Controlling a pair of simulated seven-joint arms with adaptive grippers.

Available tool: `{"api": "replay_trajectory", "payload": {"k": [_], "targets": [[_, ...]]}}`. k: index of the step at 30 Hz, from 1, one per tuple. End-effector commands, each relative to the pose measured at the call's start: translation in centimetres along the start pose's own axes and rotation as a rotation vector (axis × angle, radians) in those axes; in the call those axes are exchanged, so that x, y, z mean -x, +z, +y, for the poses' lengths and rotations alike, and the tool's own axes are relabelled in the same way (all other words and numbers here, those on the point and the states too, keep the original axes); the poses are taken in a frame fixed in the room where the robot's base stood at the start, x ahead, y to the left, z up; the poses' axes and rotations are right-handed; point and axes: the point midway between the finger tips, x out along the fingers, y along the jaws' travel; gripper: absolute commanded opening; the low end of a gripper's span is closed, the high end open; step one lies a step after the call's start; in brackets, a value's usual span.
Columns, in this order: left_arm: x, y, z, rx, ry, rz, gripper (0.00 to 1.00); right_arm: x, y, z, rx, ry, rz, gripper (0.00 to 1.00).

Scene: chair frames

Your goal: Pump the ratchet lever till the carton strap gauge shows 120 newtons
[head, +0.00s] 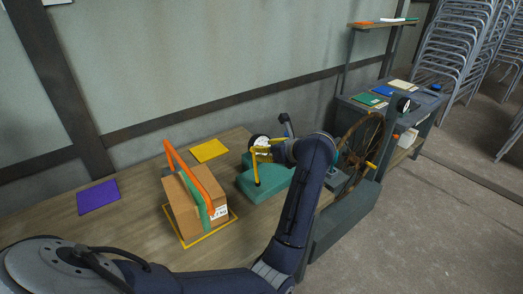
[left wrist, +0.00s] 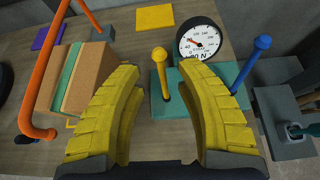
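The cardboard carton (head: 205,184) with a green strap (head: 188,192) stands on the table; it shows at left in the left wrist view (left wrist: 89,82). A yellow upright lever (left wrist: 161,70) and a blue tilted lever (left wrist: 251,62) rise from the base. My left gripper (left wrist: 158,72) is open, its yellow fingers apart on either side of the yellow lever in that view; contact is unclear. My right gripper is out of view.
An orange bar (head: 179,160) stands by the carton. A purple sheet (head: 98,197) and a yellow sheet (head: 209,150) lie flat on the table. A spoked wheel in a dark stand (head: 340,222) is at right.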

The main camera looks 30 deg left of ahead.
Motion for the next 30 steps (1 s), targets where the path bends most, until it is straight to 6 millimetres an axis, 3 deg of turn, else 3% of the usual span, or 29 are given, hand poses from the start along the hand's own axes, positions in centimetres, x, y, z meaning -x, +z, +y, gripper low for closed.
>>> {"api": "replay_trajectory", "payload": {"k": [8, 25, 30], "targets": [[-1.4, -0.1, 0.2, 0.024, -0.006, 0.022, 0.35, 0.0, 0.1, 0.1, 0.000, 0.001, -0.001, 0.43], [-8.0, -0.3, 0.1, 0.022, -0.006, 0.020, 0.37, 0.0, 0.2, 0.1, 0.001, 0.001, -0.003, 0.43], [-7.9, -0.3, 0.1, 0.023, -0.006, 0.021, 0.17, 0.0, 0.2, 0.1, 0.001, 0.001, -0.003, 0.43]]}}
